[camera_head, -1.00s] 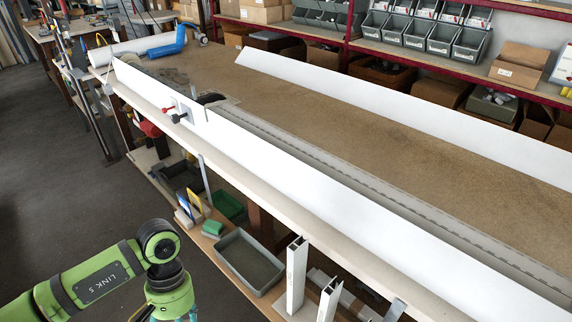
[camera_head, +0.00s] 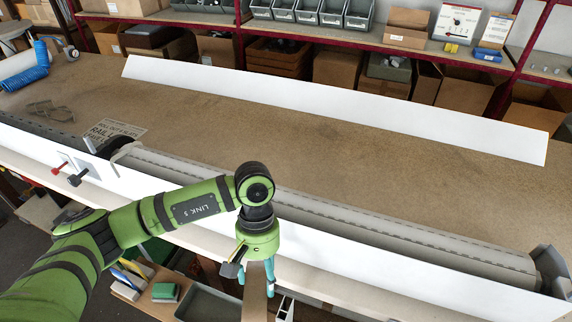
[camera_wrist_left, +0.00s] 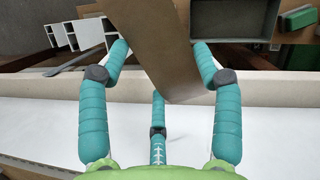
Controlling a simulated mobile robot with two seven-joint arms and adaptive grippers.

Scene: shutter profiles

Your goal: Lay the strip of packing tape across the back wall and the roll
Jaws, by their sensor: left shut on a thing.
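My left gripper (camera_head: 256,277) is in front of the front white wall, pointing down. It is shut on a brown strip of packing tape (camera_head: 254,305), which hangs below its teal fingers. The left wrist view shows the strip (camera_wrist_left: 165,45) between the fingers (camera_wrist_left: 160,62), its far end cut off by the frame. The grey roll (camera_head: 350,216) lies lengthwise behind the front wall, apart from the strip, partly hidden by my arm. The back wall (camera_head: 330,107) is a long white panel standing across the far side of the bench. My right gripper is not in view.
The brown bench top (camera_head: 240,125) between roll and back wall is mostly clear. A printed card (camera_head: 113,133) and a red-handled clamp (camera_head: 68,172) are at the left. A dark end block (camera_head: 552,272) stands at the right. A grey bin (camera_wrist_left: 235,20) is below the bench.

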